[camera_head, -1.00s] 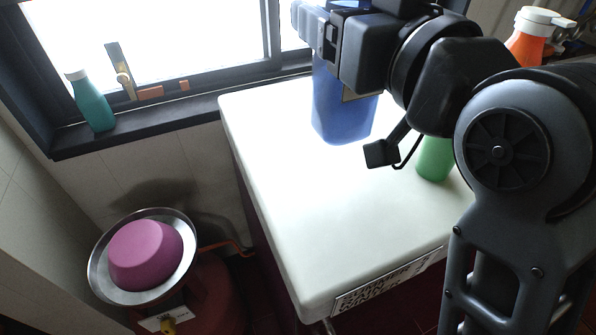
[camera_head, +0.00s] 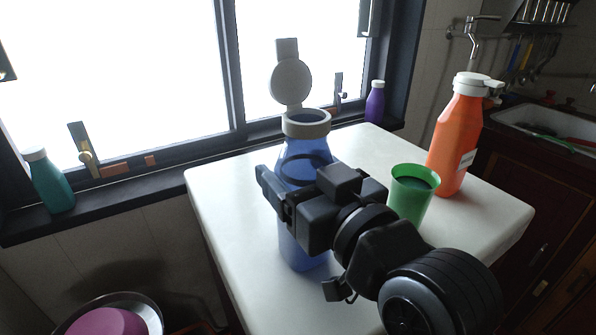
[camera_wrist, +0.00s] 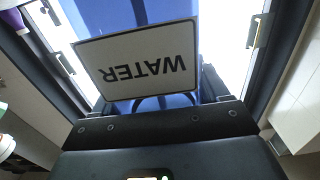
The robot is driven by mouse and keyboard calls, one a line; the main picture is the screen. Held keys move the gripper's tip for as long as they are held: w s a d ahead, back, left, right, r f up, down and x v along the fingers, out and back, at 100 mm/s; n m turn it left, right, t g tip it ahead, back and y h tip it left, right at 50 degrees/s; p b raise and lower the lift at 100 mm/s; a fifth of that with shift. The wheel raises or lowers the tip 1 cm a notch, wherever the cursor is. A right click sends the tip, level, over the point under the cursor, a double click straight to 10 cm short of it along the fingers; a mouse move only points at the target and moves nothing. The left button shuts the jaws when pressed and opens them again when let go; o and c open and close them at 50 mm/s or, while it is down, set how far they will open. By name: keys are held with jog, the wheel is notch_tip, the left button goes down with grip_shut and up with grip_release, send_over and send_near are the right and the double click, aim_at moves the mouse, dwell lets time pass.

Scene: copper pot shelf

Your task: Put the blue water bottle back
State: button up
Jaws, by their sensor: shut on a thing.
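The blue water bottle (camera_head: 304,252) is upright over the white counter top (camera_head: 225,205), with its white lid (camera_head: 291,82) flipped open. I cannot tell whether its base touches the counter. My gripper (camera_head: 285,190) is shut on the bottle's side, about midway up, and hides part of it. In the wrist view, the bottle's blue wall (camera_wrist: 150,12) and its white label (camera_wrist: 140,62) reading "WATER", upside down, fill the space before my gripper.
A green cup (camera_head: 410,192) and an orange bottle (camera_head: 456,138) stand on the counter to the right. A teal bottle (camera_head: 50,182) and a purple bottle (camera_head: 375,101) stand on the window sill. A pink bowl (camera_head: 105,324) sits lower left. The counter's left part is clear.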

jog(key=shift+f, duration=0.15)
jog(key=o, duration=1.5)
